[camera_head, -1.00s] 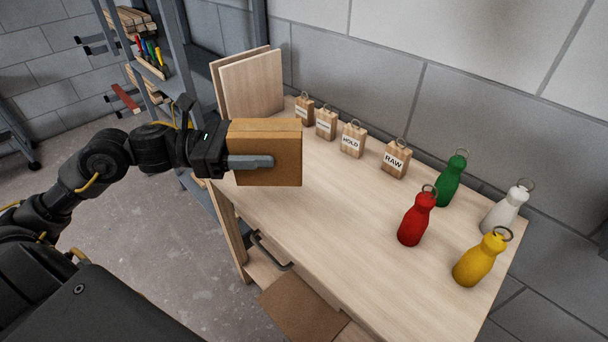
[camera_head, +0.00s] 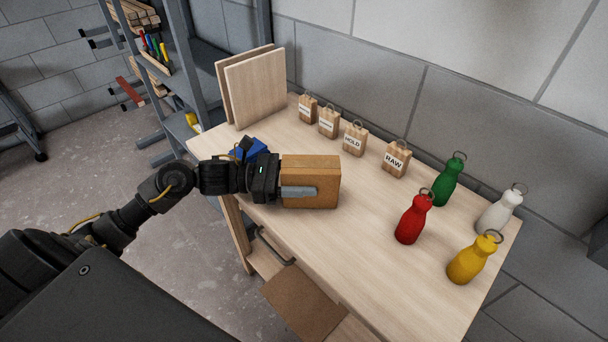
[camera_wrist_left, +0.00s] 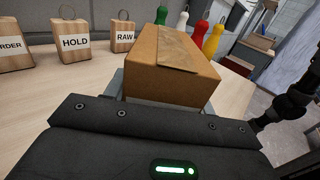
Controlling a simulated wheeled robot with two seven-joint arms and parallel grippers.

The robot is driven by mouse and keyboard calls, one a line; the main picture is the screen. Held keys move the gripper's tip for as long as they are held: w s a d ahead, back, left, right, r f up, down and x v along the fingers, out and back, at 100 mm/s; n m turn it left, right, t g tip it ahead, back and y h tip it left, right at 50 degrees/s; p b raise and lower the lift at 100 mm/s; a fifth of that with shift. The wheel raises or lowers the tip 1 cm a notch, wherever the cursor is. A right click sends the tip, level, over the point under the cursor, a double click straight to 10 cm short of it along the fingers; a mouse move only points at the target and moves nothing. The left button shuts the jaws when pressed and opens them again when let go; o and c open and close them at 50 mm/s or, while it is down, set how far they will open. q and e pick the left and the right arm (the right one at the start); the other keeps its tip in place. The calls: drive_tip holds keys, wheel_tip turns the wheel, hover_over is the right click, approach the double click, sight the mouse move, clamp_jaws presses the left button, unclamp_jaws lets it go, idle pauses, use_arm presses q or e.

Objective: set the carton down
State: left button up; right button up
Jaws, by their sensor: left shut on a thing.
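The carton (camera_head: 312,170) is a brown cardboard box with a tape strip along its top. My left gripper (camera_head: 298,192) is shut on it, with a grey finger across its near side. The carton is upright over the left part of the wooden bench (camera_head: 375,240); I cannot tell whether its bottom touches the top. In the left wrist view the carton (camera_wrist_left: 172,62) fills the space ahead of the gripper (camera_wrist_left: 165,90), and its lower part is partly hidden. My right gripper is not in view.
Wooden blocks with labels, including HOLD (camera_head: 354,139) and RAW (camera_head: 396,158), stand along the back. Red (camera_head: 413,220), green (camera_head: 449,180), white (camera_head: 499,212) and yellow (camera_head: 471,260) bottles stand at the right. Boards (camera_head: 256,88) lean at back left. Bench between carton and red bottle is clear.

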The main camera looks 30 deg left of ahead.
use_arm(q)
drive_tip(key=shift+f, duration=0.25)
drive_tip(key=o, duration=1.2)
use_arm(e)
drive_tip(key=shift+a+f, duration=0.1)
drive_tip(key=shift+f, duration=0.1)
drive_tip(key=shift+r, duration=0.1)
